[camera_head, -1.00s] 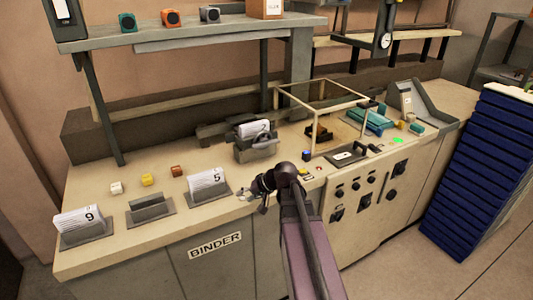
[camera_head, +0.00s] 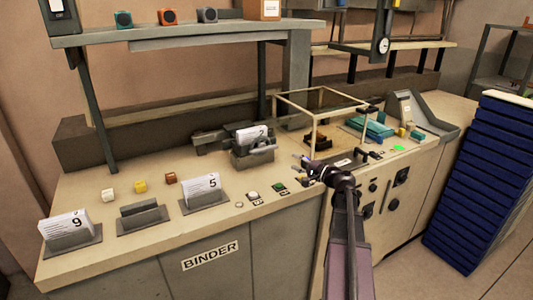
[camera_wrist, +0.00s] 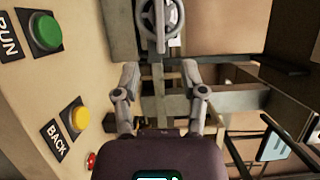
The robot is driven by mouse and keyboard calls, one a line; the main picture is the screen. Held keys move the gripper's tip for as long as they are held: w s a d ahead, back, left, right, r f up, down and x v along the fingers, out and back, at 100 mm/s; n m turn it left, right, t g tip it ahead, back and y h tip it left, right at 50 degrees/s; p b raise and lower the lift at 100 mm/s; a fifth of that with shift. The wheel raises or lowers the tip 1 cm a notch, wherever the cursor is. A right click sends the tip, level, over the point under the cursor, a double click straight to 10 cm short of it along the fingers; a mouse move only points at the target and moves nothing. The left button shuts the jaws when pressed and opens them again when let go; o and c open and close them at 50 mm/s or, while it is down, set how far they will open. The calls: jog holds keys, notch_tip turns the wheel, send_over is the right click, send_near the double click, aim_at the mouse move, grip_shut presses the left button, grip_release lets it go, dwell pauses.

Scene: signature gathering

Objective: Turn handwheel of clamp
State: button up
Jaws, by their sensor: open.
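The clamp (camera_head: 254,158) is a grey block on the worktop, holding a stack of white sheets (camera_head: 252,137) marked 2. Its handwheel is hard to make out in the head view. In the wrist view a grey spoked handwheel (camera_wrist: 147,22) shows at the top centre, cut by the picture edge. My gripper (camera_wrist: 162,95) is open and empty, its two fingers apart and below the wheel in that picture, not touching it. In the head view my gripper (camera_head: 308,167) is to the right of the clamp, above the worktop.
A green button (camera_wrist: 45,32) by a RUN label and a yellow button (camera_wrist: 80,118) by a BACK label lie at the left of the wrist view. A glass-sided frame (camera_head: 315,120) stands right of the clamp. Stands with sheets 5 (camera_head: 203,188) and 9 (camera_head: 70,228) are left.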

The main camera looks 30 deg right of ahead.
aim_at(266, 150)
jog(key=shift+w+a, duration=0.1)
jog(key=shift+w, duration=0.05)
jog(key=x, duration=1.3)
jog(key=shift+w+a, duration=0.2)
grip_shut()
